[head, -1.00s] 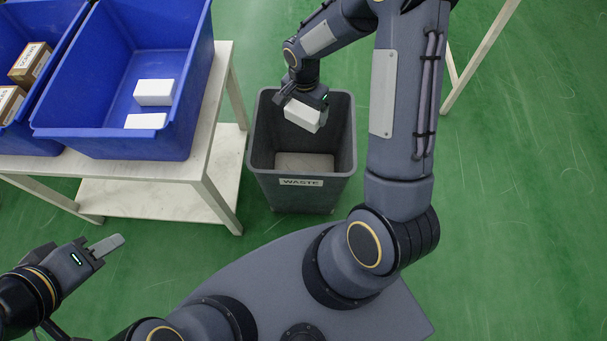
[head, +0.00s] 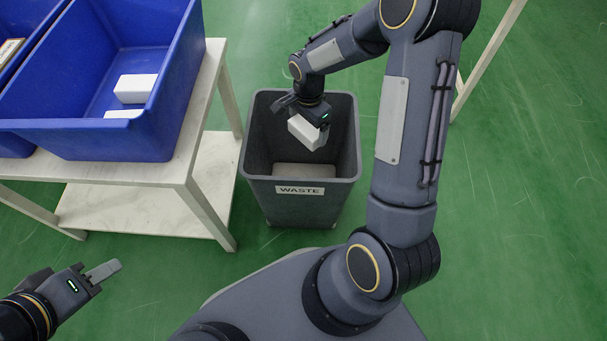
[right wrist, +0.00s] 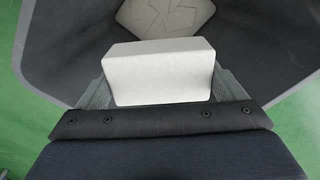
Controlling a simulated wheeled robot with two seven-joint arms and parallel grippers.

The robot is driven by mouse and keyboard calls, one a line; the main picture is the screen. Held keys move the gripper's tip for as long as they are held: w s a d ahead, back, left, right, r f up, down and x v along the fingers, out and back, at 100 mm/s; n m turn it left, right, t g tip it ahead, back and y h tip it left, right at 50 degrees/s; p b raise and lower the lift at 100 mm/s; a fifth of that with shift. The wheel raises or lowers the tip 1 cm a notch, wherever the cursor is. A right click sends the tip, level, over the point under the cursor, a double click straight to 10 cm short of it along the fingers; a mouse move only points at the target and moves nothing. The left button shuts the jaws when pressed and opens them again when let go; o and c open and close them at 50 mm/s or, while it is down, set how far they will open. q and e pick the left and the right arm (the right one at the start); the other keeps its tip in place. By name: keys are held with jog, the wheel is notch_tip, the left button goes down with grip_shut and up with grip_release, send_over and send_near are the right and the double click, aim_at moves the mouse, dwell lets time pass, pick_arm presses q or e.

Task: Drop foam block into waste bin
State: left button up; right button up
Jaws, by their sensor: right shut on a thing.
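A white foam block (head: 306,132) is held in my right gripper (head: 308,118), which is shut on it over the open mouth of the grey waste bin (head: 300,205). In the right wrist view the block (right wrist: 160,73) sits between the two fingers, with the bin's dark inner walls (right wrist: 255,50) around it and a pale patch on the bin's bottom beyond. The bin bears a WASTE label on its front. My left gripper (head: 100,274) is at the lower left, away from the bin; its finger gap is not clear.
A white table (head: 190,165) left of the bin carries a blue crate (head: 110,140) with two white blocks (head: 135,88) in it. Another blue crate is cut off at the left edge. Green floor is clear right of the bin.

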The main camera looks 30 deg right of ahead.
jog(key=shift+f, duration=0.15)
jog(key=o, duration=0.7)
notch_tip(320, 180, up, 7)
jog(key=p, duration=0.3)
jog(key=shift+r, duration=0.4)
